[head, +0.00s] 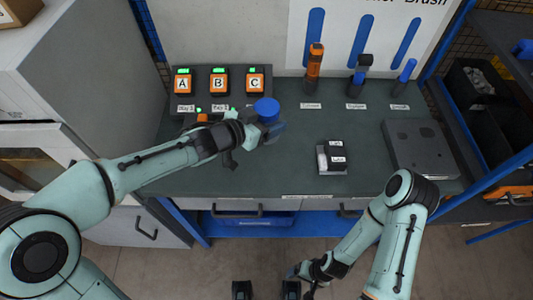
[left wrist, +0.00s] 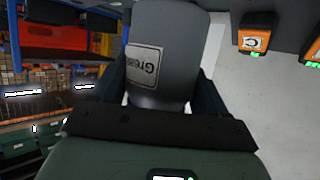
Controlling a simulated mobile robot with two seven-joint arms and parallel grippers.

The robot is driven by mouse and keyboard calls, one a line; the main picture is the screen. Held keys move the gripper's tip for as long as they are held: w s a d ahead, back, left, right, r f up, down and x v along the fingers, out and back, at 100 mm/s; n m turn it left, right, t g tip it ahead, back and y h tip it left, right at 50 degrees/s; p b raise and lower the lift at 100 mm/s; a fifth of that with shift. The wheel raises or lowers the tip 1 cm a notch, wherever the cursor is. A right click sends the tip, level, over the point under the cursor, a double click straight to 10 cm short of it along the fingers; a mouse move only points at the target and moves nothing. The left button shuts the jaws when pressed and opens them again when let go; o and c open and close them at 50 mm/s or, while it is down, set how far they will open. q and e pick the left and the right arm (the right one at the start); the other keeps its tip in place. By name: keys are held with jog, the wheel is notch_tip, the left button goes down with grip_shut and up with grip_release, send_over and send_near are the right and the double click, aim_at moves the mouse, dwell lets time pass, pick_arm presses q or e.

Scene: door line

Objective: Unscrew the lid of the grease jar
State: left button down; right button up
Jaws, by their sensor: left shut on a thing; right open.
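The grease jar has a blue lid (head: 266,108) on top, seen from above in the head view. In the left wrist view its grey body (left wrist: 172,40) shows with a white "Grease" label, upside down in that picture. My left gripper (head: 266,130) is shut on the jar body, with one finger on each side. Whether the jar touches the bench cannot be told. The lid is out of sight in the left wrist view. My right gripper (head: 266,291) is open and empty at the bottom edge of the head view, below the bench front.
The dark bench top (head: 290,165) has free room around its middle. Orange chargers A, B and C (head: 218,82) stand at the back left. A small bin (head: 332,157) and a grey plate (head: 420,148) are to the right. Upright tools (head: 315,62) stand along the back.

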pick_arm(q)
jog(key=shift+w+f+b, duration=0.2)
jog(key=shift+f+b, duration=3.25)
jog(key=shift+f, duration=2.8)
pick_arm(e)
notch_tip(320, 180, down, 8)
jog(key=s, duration=0.2)
jog(key=shift+f, duration=0.2)
pick_arm(q)
jog(key=shift+f, duration=0.2)
grip_release()
pick_arm(e)
jog(key=shift+w+f, duration=0.1)
pick_arm(q)
jog(key=shift+r, duration=0.25)
jog(key=p+v, duration=0.4)
jog(key=v, duration=0.8)
pick_arm(e)
jog(key=shift+w+r, duration=0.15)
jog(key=shift+r, duration=1.9)
